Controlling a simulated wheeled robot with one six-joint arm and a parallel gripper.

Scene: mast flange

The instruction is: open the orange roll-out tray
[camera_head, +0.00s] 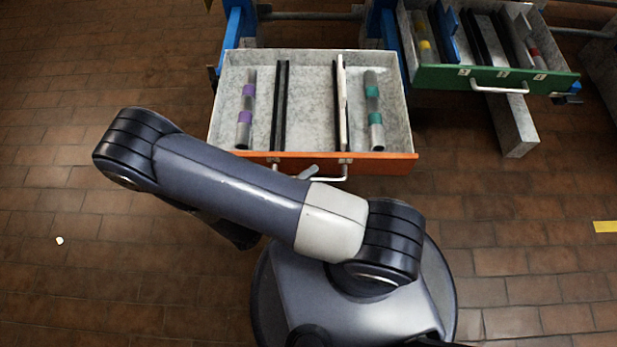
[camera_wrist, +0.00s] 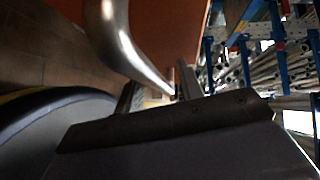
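The orange-fronted tray (camera_head: 395,162) is pulled well out from its blue-posted rack in the head view. It holds tubes with purple and teal bands and dark upright dividers. Its silver bar handle (camera_head: 328,179) is on the front, partly hidden by my arm. In the wrist view the handle (camera_wrist: 130,48) runs down from the top along the orange front (camera_wrist: 175,25) towards my fingers. My gripper (camera_wrist: 158,90) has its two dark fingers apart, close to the handle's far end. I see no firm hold. The head view mostly hides the gripper behind my arm.
A green-fronted tray (camera_head: 440,77) with a handle stands partly out at the upper right, with a grey beam (camera_head: 513,130) below it. Blue rack posts (camera_head: 234,25) stand behind.

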